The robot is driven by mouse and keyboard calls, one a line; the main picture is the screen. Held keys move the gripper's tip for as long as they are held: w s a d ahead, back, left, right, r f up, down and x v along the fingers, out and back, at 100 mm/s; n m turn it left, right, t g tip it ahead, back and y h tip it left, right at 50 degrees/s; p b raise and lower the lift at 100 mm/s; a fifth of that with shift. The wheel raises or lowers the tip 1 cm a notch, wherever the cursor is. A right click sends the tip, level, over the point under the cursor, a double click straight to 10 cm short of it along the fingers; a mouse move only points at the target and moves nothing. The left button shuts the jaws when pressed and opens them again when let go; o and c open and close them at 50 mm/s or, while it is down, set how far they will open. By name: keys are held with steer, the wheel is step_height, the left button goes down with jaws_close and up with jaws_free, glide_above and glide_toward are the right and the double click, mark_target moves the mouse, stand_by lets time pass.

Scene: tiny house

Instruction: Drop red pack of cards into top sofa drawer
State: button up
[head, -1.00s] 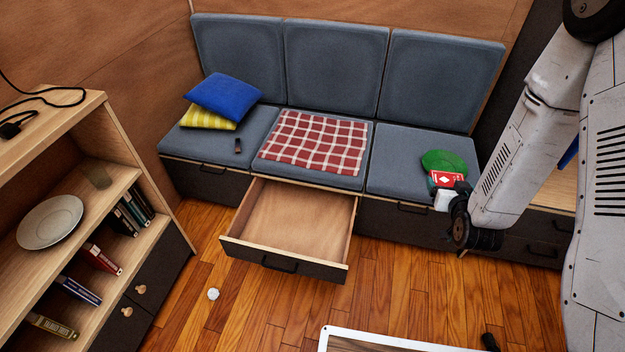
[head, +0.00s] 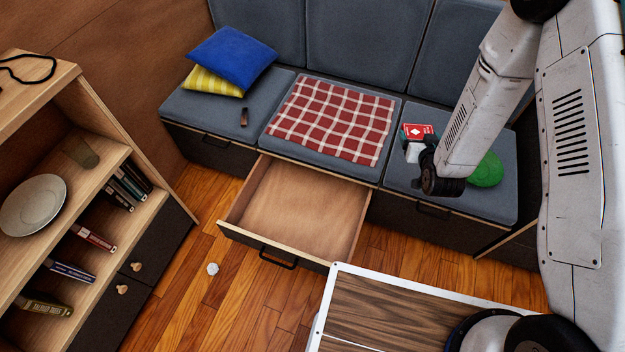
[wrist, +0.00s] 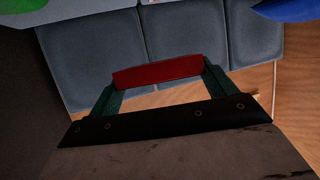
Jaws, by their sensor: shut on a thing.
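The red pack of cards (head: 418,131) is held at the end of my arm, over the right sofa seat in the head view. My gripper (wrist: 158,87) is shut on it; in the wrist view the red pack (wrist: 157,72) spans between the two green fingers. The open sofa drawer (head: 293,207) sticks out below the middle seat, and its visible floor is bare wood. The pack is to the right of the drawer and higher than it. My gripper's fingers are mostly hidden by the arm in the head view.
A green round object (head: 487,170) lies on the right seat (head: 500,202). A red checked blanket (head: 335,118) covers the middle seat. Blue (head: 232,60) and yellow (head: 214,83) cushions and a small dark item (head: 244,117) are on the left seat. A bookshelf (head: 88,180) stands left; a white ball (head: 212,269) lies on the floor.

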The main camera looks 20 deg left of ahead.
steer(key=s+a+f+n+g+y, duration=0.1)
steer(key=s+a+f+n+y, duration=0.1)
steer(key=a+f, duration=0.55)
steer(key=s+a+f+n+y, duration=0.1)
steer(key=a+f, duration=0.3)
steer(key=a, duration=0.6)
steer(key=s+a+f+n+g+y, duration=0.1)
steer(key=s+a+f, duration=0.3)
steer(key=a+f, duration=0.2)
steer(key=s+a+f+n+g+y, duration=0.1)
steer(key=s+a+f, duration=0.3)
steer(key=f, duration=0.5)
steer(key=shift+s+a+n+y, duration=0.25)
steer(key=shift+a+n+y, duration=0.2)
steer(key=shift+a, duration=0.85)
steer(key=o, duration=0.9)
steer(key=v, duration=0.7)
steer(key=shift+s+d+r, duration=0.2)
steer(key=shift+s+d, duration=0.05)
steer(key=shift+f, duration=0.1)
